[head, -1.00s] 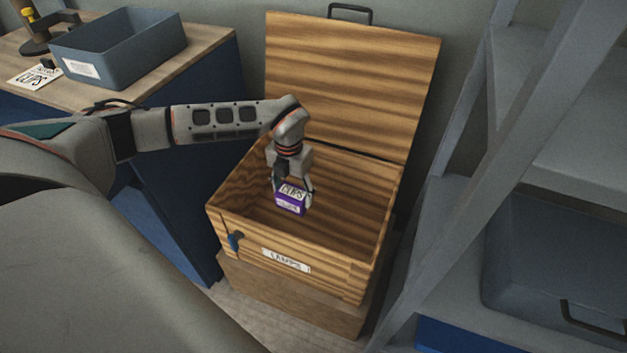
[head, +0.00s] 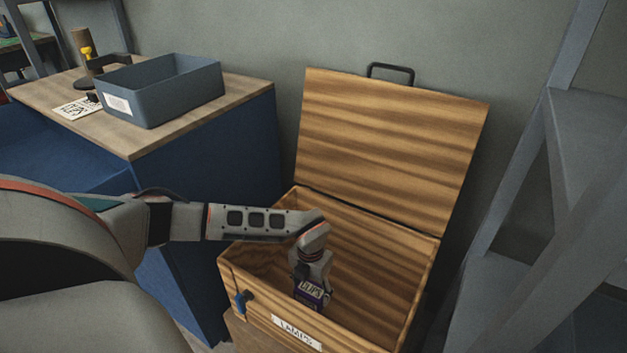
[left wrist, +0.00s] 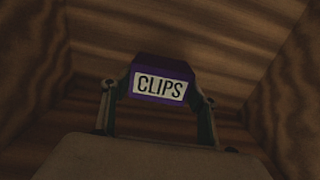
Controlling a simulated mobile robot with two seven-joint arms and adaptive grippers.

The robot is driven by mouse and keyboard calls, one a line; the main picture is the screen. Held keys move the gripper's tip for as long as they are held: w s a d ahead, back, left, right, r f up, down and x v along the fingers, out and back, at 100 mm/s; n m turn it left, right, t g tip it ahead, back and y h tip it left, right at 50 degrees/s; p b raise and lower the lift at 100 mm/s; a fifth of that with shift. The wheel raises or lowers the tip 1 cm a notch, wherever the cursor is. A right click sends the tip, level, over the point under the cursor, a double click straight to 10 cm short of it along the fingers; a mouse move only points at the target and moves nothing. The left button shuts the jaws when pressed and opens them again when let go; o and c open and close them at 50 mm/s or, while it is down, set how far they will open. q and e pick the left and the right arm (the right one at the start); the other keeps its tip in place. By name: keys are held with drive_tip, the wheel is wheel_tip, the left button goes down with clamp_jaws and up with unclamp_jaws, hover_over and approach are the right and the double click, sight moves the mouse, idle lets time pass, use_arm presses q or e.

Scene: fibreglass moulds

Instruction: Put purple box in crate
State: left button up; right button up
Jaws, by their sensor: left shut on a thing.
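The purple box (head: 309,294) carries a white label reading CLIPS. My left gripper (head: 313,286) is shut on it and holds it inside the open wooden crate (head: 410,262), near its front wall. In the left wrist view the purple box (left wrist: 162,72) sits between the two fingers of my left gripper (left wrist: 160,98), with the crate's wooden walls (left wrist: 60,60) around it. Whether the box touches the crate floor cannot be told. The crate's front label reads LAMPS, and its lid (head: 390,140) stands open at the back. My right gripper is not in view.
A blue-grey bin (head: 165,92) stands on a wood-topped blue cabinet (head: 215,125) left of the crate, beside a white card (head: 77,107). A grey metal rack (head: 540,190) stands close on the right. The crate's rim surrounds my left gripper.

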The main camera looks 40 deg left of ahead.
sight(310, 301)
use_arm(q)
drive_tip(key=f, duration=0.1)
drive_tip(key=f+b, duration=0.1)
drive_tip(key=f, duration=0.3)
drive_tip(key=shift+s+b, duration=0.3)
drive_tip(key=shift+b, duration=0.05)
drive_tip(key=shift+w+f, duration=0.25)
drive_tip(key=shift+r, duration=0.15)
drive_tip(key=shift+f, duration=0.25)
drive_tip(key=o, duration=1.2)
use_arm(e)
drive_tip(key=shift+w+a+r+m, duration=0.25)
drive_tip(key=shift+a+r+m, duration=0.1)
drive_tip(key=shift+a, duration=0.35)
